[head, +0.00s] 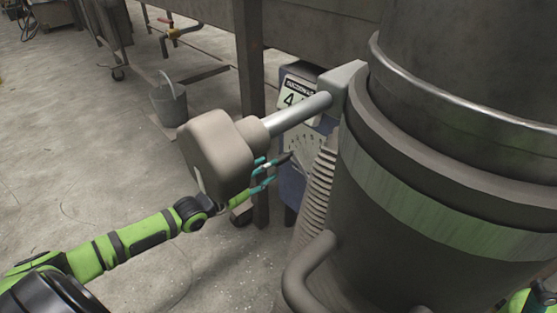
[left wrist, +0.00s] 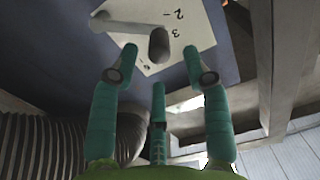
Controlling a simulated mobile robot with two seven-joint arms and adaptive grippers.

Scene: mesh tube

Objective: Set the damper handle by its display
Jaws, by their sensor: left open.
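The display (head: 289,99) on the blue-grey box behind the pipe reads 4; part of it is hidden by the pipe. Below it is a pale scale plate (head: 302,143). The damper handle (head: 283,158), dark and short, sticks out in front of the plate. In the left wrist view the handle (left wrist: 159,46) stands end-on over the white plate (left wrist: 190,25), where 2 and 3 can be read. My left gripper (head: 264,172) is open, its teal fingers close to the handle. In the wrist view the handle lies between and beyond the fingertips (left wrist: 158,62); contact cannot be told.
A large grey housing (head: 205,158) on a metal pipe (head: 298,117) hangs above my left gripper. A ribbed hose (head: 316,195) and a big drum (head: 440,160) stand to the right. A post (head: 250,70) is behind. A bucket (head: 169,103) stands on open floor at left.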

